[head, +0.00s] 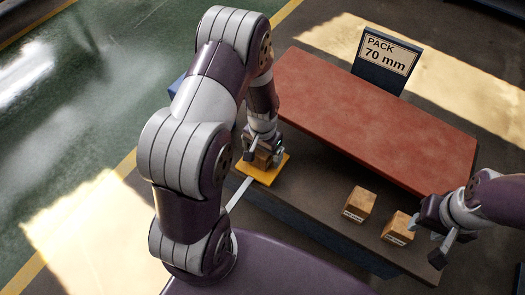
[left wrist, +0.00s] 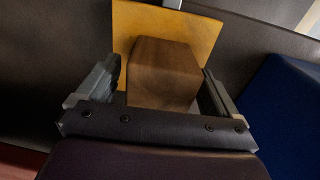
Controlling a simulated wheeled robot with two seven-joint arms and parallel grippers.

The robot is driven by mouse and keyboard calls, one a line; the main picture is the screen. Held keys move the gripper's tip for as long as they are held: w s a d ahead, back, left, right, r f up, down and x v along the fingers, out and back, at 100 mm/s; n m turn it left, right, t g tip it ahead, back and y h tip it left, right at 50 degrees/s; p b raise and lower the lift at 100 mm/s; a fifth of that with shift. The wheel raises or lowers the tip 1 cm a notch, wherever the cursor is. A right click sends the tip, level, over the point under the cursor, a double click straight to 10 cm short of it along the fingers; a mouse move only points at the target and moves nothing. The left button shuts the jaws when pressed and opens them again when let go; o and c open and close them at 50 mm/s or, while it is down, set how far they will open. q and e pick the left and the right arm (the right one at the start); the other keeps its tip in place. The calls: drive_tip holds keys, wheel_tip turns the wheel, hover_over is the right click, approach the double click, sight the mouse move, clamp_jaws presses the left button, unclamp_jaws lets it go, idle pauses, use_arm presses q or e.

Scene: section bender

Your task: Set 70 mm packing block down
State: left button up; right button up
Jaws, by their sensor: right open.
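A brown wooden block (head: 262,158) is at the yellow pad (head: 270,174), partly hidden by my left gripper (head: 264,150). In the left wrist view the block (left wrist: 163,75) sits between the fingers of my left gripper (left wrist: 162,85), which look shut on it, with the yellow pad (left wrist: 140,25) behind. I cannot tell whether the block rests on the pad or hangs just above it. Two other wooden blocks with white labels stand on the dark bench, one at the left (head: 360,203) and one at the right (head: 397,228). My right gripper (head: 428,238) is open and empty, beside the right block.
A sign (head: 386,58) reading "PACK 70 mm" stands behind a long red surface (head: 375,115). The dark bench (head: 315,195) is clear between the yellow pad and the two labelled blocks. A pale strip (head: 238,194) lies by the pad. Something blue (left wrist: 285,115) shows in the wrist view.

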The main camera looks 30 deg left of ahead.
use_arm(q)
wheel_tip(320, 180, up, 12)
drive_tip(key=p, duration=0.4)
drive_tip(key=shift+p, duration=0.4)
drive_tip(key=s+d+r+t, duration=0.1)
drive_tip(key=s+d+r, duration=0.4)
drive_tip(key=s+r, duration=0.3)
drive_tip(key=shift+s+d+r+n, duration=0.15)
drive_tip(key=shift+s+r+n, duration=0.15)
drive_tip(key=shift+s+r, duration=0.15)
